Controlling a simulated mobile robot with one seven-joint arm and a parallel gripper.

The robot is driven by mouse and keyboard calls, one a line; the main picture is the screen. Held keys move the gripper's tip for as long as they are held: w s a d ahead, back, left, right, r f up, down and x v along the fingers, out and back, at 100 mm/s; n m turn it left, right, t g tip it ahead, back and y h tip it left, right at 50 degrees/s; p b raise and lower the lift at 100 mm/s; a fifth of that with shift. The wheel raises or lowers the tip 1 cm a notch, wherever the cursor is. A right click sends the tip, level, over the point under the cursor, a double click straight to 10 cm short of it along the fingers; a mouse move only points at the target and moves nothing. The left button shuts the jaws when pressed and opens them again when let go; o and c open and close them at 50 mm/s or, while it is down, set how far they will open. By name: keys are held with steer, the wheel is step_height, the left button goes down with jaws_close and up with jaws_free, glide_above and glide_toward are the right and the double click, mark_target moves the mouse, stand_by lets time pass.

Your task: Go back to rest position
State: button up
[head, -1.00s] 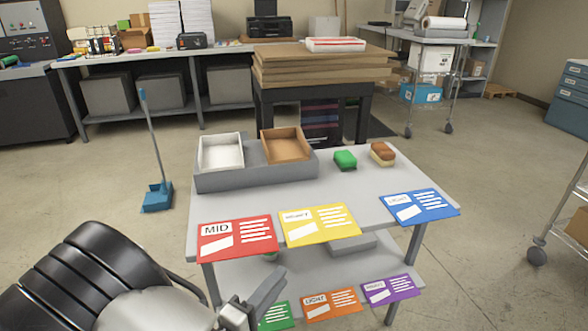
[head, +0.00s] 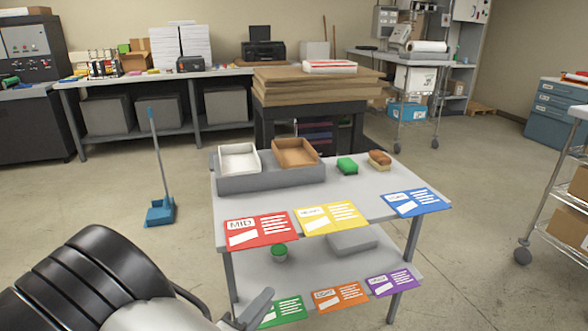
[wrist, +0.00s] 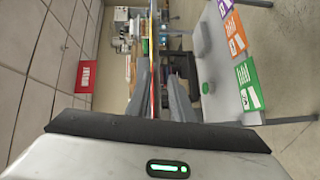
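My gripper (wrist: 159,95) shows in the wrist view with its two grey fingers apart and nothing seen between them. In the head view, only part of my gripper (head: 252,312) shows at the bottom, in front of the cart's lower shelf, near the green card (head: 284,311). My black-and-grey arm fills the lower left. The grey cart (head: 375,178) stands ahead, with a white tray (head: 239,159) and a brown tray (head: 296,152) in a grey holder (head: 270,180).
A green block (head: 347,166) and a brown sponge or brush (head: 380,159) lie on the cart top. A green-topped tub (head: 279,252) is on its lower shelf. A blue broom and dustpan (head: 160,211) stand left. A wire rack (head: 560,190) is at right. Floor between is clear.

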steer(key=w+a+r+m+g+y, duration=0.25)
steer(key=w+m+y, duration=0.2)
steer(key=w, duration=0.25)
step_height(320, 180, up, 13)
steer(key=d+m+g+y, duration=0.2)
steer(key=g+y, duration=0.1)
steer(key=y, duration=0.4)
steer(key=s+d+r+m+g+h, duration=0.2)
steer(key=s+d+r, duration=0.1)
steer(key=s+d, duration=0.75)
steer(key=s+d+r+m+g+h, duration=0.2)
steer(key=s+d+r+m, duration=0.1)
steer(key=s+d, duration=0.75)
step_height(320, 180, up, 22)
steer(key=p, duration=2.1)
steer(key=shift+w+d+p, duration=0.15)
steer(key=shift+d+p, duration=0.2)
steer(key=shift+p, duration=0.05)
steer(key=shift+a+f, duration=0.1)
